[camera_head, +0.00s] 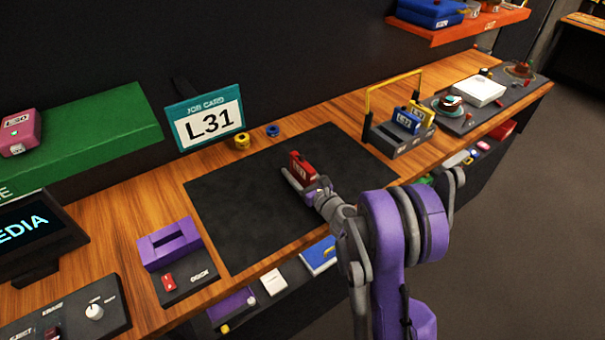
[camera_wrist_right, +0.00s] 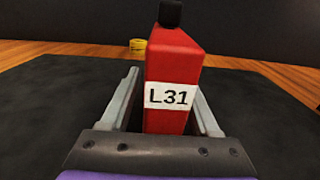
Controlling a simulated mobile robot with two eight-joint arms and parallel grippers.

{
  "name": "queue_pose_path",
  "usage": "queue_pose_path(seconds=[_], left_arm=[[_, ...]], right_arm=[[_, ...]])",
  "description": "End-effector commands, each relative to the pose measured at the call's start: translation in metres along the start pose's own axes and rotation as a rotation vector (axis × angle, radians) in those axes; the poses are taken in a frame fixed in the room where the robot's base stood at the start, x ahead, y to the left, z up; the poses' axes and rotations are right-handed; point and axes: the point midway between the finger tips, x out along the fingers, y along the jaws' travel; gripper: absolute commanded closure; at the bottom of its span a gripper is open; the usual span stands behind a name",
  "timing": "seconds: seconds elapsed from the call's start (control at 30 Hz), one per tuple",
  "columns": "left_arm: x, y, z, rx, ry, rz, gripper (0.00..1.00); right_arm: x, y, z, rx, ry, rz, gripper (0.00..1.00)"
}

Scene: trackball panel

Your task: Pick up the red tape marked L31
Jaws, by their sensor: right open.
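The red tape marked L31 (camera_head: 302,167) stands upright on the black mat (camera_head: 240,208). In the right wrist view the red tape (camera_wrist_right: 173,75) shows its white L31 label facing me and a black part on top. My right gripper (camera_head: 298,184) is open at the tape. In the wrist view its two fingers (camera_wrist_right: 165,108) lie on either side of the tape's lower part, with a gap visible at the left. Whether the right finger touches the tape I cannot tell. My left gripper is not in view.
A job card reading L31 (camera_head: 208,120) stands behind the mat. Yellow (camera_head: 242,141) and blue (camera_head: 273,130) rings sit at the mat's back edge. A caddy (camera_head: 396,138) with blue and yellow tapes stands right; a purple dock (camera_head: 170,243) stands left. The mat around the tape is clear.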

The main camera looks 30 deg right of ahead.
Motion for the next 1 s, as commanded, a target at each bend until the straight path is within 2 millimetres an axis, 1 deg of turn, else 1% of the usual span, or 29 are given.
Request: queue_pose_path(seconds=[0.1, 0.13, 0.27, 0.3, 0.37, 0.4, 0.47, 0.87, 1.0], left_arm=[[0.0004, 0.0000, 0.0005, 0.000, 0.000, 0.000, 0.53], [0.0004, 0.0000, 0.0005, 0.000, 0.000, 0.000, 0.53], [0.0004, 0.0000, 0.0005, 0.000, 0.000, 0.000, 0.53], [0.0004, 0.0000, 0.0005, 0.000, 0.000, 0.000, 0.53], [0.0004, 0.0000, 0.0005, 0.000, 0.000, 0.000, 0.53], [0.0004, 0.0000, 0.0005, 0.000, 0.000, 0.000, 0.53], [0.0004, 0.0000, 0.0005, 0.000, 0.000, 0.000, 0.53], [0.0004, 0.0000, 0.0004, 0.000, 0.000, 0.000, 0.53], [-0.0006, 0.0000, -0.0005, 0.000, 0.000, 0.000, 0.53]], right_arm=[[-0.0004, 0.0000, -0.0005, 0.000, 0.000, 0.000, 0.38], [-0.0005, 0.0000, -0.0005, 0.000, 0.000, 0.000, 0.42], [-0.0006, -0.0001, -0.0005, 0.000, 0.000, 0.000, 0.65], [-0.0007, -0.0001, -0.0005, 0.000, 0.000, 0.000, 0.72], [-0.0007, -0.0001, -0.0005, 0.000, 0.000, 0.000, 0.83], [-0.0007, 0.0000, -0.0005, 0.000, 0.000, 0.000, 0.90], [-0.0007, -0.0001, -0.0005, 0.000, 0.000, 0.000, 1.00], [-0.0008, -0.0001, -0.0002, 0.000, 0.000, 0.000, 1.00], [-0.0006, -0.0001, 0.0069, 0.000, 0.000, 0.000, 1.00]])
